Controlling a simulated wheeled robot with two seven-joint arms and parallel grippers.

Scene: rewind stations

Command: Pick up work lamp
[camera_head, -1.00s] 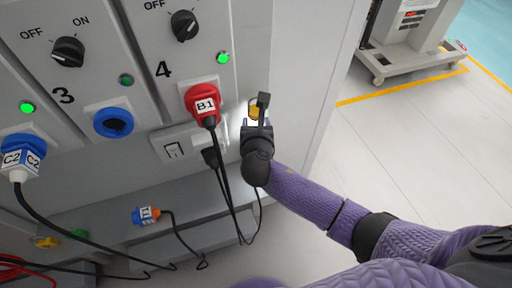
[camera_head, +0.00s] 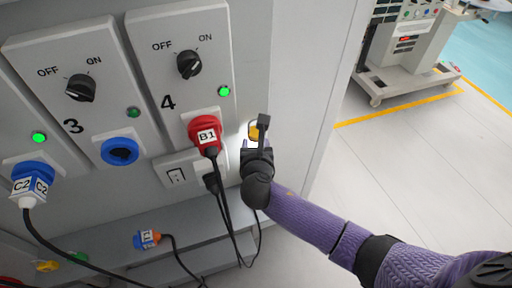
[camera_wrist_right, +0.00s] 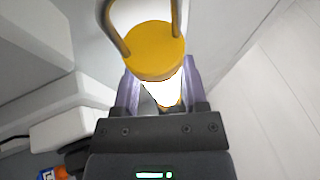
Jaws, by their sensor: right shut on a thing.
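The work lamp (camera_wrist_right: 155,52) is yellow with a hook-like loop at its top and a bright white glowing body. In the right wrist view it stands between the two fingers of my right gripper (camera_wrist_right: 162,95), which is shut on it. In the head view my right gripper (camera_head: 257,145) is at the cabinet's right part, and a small yellow bit of the lamp (camera_head: 253,131) shows behind it. Most of the lamp is hidden there by the gripper. My left gripper is not in view.
Black cables hang below. Open floor (camera_head: 425,150) lies right, with a wheeled machine (camera_head: 405,65) behind.

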